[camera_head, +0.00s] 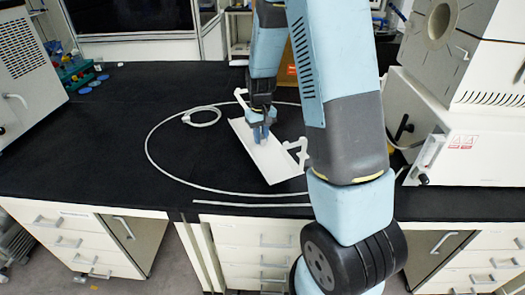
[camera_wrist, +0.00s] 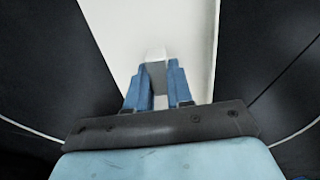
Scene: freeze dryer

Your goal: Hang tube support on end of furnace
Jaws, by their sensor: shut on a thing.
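The tube support is a long white plate (camera_head: 272,160) with a notched upright piece at its near right end and another small upright piece at its far left end. It lies slanted over the black bench top; I cannot tell whether it touches the bench. My gripper (camera_head: 261,133) points down at the plate's middle, its blue fingers shut on it. In the wrist view the fingers (camera_wrist: 154,88) close around a small raised part of the white plate (camera_wrist: 150,20). The furnace (camera_head: 480,55) stands at the right, with a round tube opening in its left end face.
A thin white tube (camera_head: 160,172) lies in a large loop on the bench around the support. A straight white rod (camera_head: 250,205) lies near the front edge. A grey device (camera_head: 30,70) and coloured small items (camera_head: 75,70) stand at the left.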

